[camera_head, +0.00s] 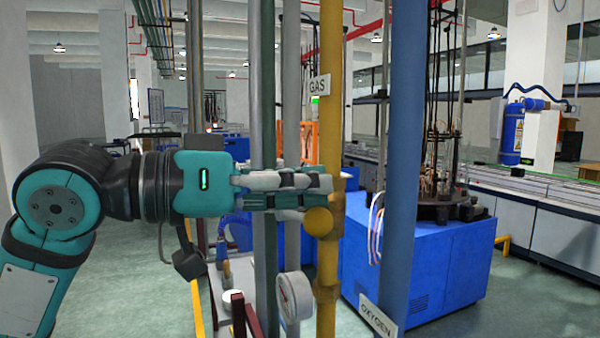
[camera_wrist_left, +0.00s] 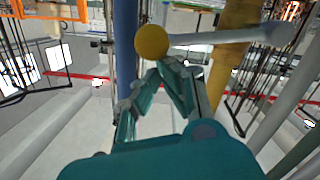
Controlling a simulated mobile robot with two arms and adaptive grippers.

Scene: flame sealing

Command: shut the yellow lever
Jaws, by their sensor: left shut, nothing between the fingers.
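The yellow gas pipe (camera_head: 328,120) stands upright near the middle of the head view, with a valve and a round yellow knob (camera_head: 318,222) on its near side. My left gripper (camera_head: 318,188) reaches in from the left, level, with its fingertips at the pipe just above the knob. It is shut and empty. In the left wrist view its fingers (camera_wrist_left: 172,68) come together just below the yellow knob (camera_wrist_left: 151,41), and a pale grey bar runs from there across the yellow pipe (camera_wrist_left: 236,18). I cannot tell whether the fingers touch the valve. My right gripper is out of view.
A thick blue oxygen pipe (camera_head: 401,130) stands right of the yellow one. Green and grey pipes (camera_head: 264,100) stand close on the left, behind my gripper. A round gauge (camera_head: 294,296) sits low beside the yellow pipe. A blue machine (camera_head: 450,265) stands behind. Open floor lies at left.

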